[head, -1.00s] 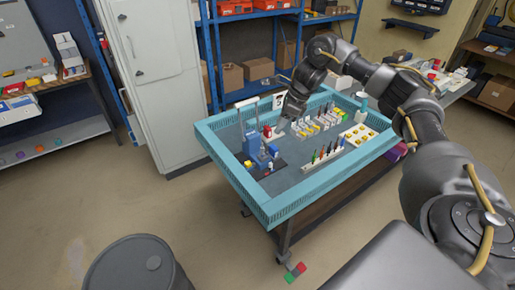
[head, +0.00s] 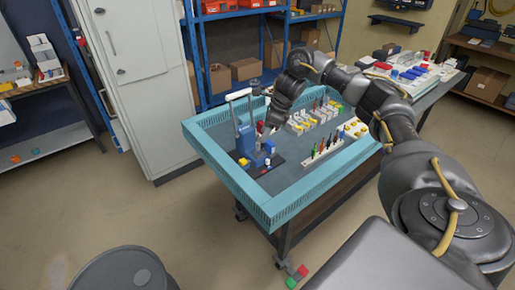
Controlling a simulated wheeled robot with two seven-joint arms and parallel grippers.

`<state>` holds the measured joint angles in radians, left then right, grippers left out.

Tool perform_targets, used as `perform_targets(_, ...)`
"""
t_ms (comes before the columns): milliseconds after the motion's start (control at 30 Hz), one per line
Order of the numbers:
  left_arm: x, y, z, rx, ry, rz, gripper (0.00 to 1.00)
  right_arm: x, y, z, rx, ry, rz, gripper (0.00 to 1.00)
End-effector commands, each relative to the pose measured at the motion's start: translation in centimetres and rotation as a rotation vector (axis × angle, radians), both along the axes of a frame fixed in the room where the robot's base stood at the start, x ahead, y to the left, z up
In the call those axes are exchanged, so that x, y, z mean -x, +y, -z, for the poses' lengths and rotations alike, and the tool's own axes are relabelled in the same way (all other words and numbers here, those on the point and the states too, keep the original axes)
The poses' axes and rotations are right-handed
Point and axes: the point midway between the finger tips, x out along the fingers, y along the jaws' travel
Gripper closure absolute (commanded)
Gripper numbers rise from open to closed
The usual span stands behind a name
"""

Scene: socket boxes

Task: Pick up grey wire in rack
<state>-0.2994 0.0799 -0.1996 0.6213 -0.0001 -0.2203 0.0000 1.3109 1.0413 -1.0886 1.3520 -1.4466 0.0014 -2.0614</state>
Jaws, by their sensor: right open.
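A white rack (head: 322,155) with several coloured upright pieces, among them red, green and dark ones, stands on the blue-rimmed table (head: 268,208). I cannot pick out a grey wire in it at this size. My right gripper (head: 273,121) points down over the far part of the table, to the left of and behind the rack. It is open, and its fingertips are small and dark in the view. My left gripper is not in view.
A blue press-like device (head: 246,140) with an upright handle stands left of my right gripper. Rows of small white and yellow boxes (head: 300,124) lie to its right. My right arm partly covers the table's right side.

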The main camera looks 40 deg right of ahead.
Motion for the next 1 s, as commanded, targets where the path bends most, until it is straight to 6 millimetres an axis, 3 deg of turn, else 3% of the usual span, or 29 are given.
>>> perform_targets(367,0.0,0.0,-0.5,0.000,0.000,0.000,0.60,-0.7,0.8,1.8,-0.001,0.001,-0.004,0.59)
perform_targets(700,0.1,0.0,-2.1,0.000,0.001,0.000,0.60,-1.8,1.8,5.9,-0.001,0.000,-0.004,0.59)
perform_targets(967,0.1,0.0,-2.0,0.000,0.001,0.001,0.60,-2.0,1.9,6.2,-0.001,-0.002,-0.004,0.59)
perform_targets(1000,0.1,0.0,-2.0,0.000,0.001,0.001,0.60,-1.9,1.9,6.2,-0.001,-0.002,-0.004,0.63)
